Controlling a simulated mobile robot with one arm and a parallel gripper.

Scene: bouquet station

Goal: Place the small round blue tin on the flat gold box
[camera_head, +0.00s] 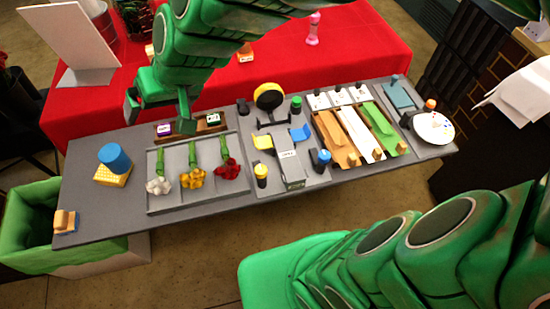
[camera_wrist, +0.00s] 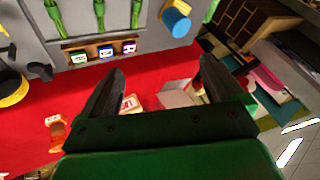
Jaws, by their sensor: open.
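The round blue tin (camera_head: 115,157) stands on top of the flat gold box (camera_head: 112,179) at the left end of the grey table. The tin looks roughly centred on the box, and its base appears to touch the box's top. In the wrist view the blue tin (camera_wrist: 177,20) shows at the top, with most of the gold box hidden or out of frame. My gripper (camera_head: 158,120) is open and empty, above and to the right of the tin, apart from it. In the wrist view the spread fingers of my gripper (camera_wrist: 163,72) hold nothing.
A tray (camera_head: 155,207) with white, yellow and red flowers lies right of the box. A wooden rack (camera_head: 180,132) with small labelled blocks is behind it. A red-covered table (camera_head: 350,50) stands behind, and a green-lined bin (camera_head: 22,235) below left.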

